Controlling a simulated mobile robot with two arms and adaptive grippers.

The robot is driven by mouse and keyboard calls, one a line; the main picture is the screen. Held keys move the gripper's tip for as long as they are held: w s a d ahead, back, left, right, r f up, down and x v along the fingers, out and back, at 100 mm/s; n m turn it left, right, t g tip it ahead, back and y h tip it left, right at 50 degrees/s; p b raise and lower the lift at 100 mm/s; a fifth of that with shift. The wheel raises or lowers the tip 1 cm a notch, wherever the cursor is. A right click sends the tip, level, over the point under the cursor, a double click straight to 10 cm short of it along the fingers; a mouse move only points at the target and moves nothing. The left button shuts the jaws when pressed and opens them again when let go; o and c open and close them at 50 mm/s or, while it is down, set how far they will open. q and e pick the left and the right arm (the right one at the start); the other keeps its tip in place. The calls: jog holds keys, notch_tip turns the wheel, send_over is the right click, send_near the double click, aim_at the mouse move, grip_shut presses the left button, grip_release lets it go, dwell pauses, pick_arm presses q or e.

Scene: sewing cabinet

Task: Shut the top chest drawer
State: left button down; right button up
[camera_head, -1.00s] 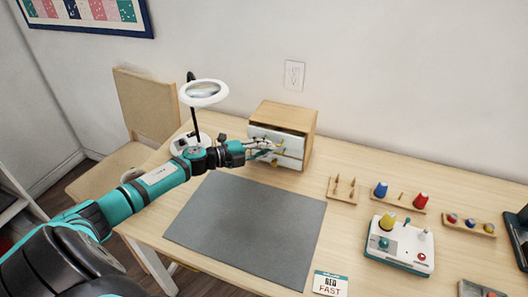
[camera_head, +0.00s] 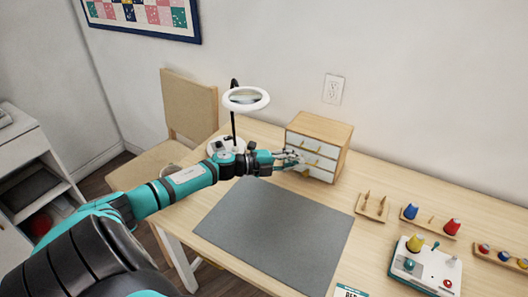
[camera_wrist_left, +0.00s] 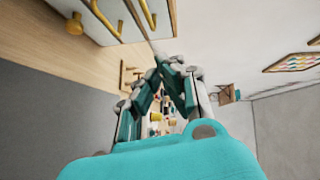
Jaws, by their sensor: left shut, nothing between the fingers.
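A small wooden chest (camera_head: 345,142) with white drawer fronts stands at the back of the table. Its top drawer (camera_head: 316,146) looks flush with the frame, with no dark gap showing above its front. My left gripper (camera_head: 300,159) is shut and empty in front of the drawer fronts, hiding part of them. Contact cannot be told. My right gripper is not in view.
A ring magnifier lamp (camera_head: 246,99) stands left of the chest, close behind my left forearm. A grey mat (camera_head: 275,232) covers the table front. Peg racks (camera_head: 372,207), spools and a small device (camera_head: 425,265) stand to the right.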

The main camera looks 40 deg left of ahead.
pick_arm(q)
jog(key=a+f+v, duration=0.1)
jog(key=v, duration=0.7)
jog(key=shift+r+b, duration=0.25)
jog(key=shift+b, duration=0.2)
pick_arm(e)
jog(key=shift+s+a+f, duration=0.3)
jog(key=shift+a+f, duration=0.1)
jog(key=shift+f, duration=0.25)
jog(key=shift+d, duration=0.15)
